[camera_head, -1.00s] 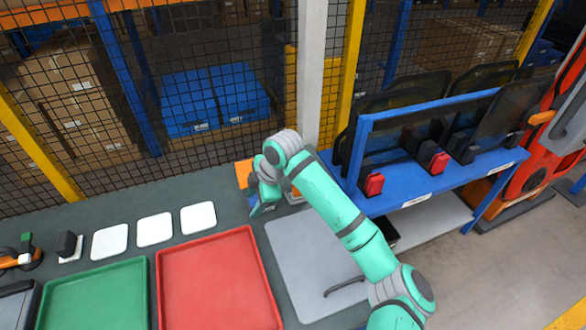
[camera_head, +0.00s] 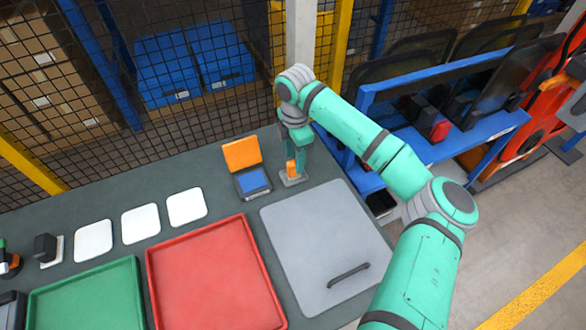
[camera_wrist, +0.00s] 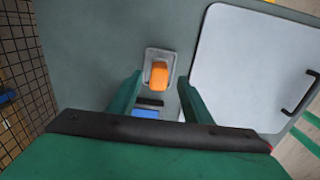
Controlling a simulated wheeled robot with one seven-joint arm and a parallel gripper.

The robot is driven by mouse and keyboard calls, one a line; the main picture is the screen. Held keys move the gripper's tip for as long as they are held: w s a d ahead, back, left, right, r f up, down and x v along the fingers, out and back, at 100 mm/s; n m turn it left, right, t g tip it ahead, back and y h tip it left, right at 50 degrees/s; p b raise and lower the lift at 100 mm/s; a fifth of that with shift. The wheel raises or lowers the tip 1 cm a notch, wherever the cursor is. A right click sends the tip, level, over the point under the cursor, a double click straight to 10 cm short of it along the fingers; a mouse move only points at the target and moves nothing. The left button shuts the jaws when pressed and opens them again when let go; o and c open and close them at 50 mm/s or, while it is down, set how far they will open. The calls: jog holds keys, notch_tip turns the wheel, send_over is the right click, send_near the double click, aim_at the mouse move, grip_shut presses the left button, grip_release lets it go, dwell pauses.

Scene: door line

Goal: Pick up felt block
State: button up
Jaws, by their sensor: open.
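An orange block (camera_head: 291,169) stands on a small grey plate (camera_head: 293,181) beside the grey panel; I take it for the felt block, though its material is not clear. In the wrist view the orange block (camera_wrist: 159,74) shows between the tips of my open gripper (camera_wrist: 160,82), with a gap on each side. In the head view my gripper (camera_head: 297,158) points down over it and partly hides it. I cannot tell how far the fingers reach down around it.
An open case with an orange lid (camera_head: 242,152) and blue pad (camera_head: 253,181) stands just left. A grey panel with a handle (camera_head: 325,250), red tray (camera_head: 160,290) and green tray (camera_head: 45,300) lie in front. White squares (camera_head: 140,223) and a dark block (camera_head: 45,247) are further left.

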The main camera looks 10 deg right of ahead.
aim_at(294, 162)
jog(key=shift+a+f, duration=0.2)
jog(key=shift+f, duration=2.4)
jog(key=c, duration=1.1)
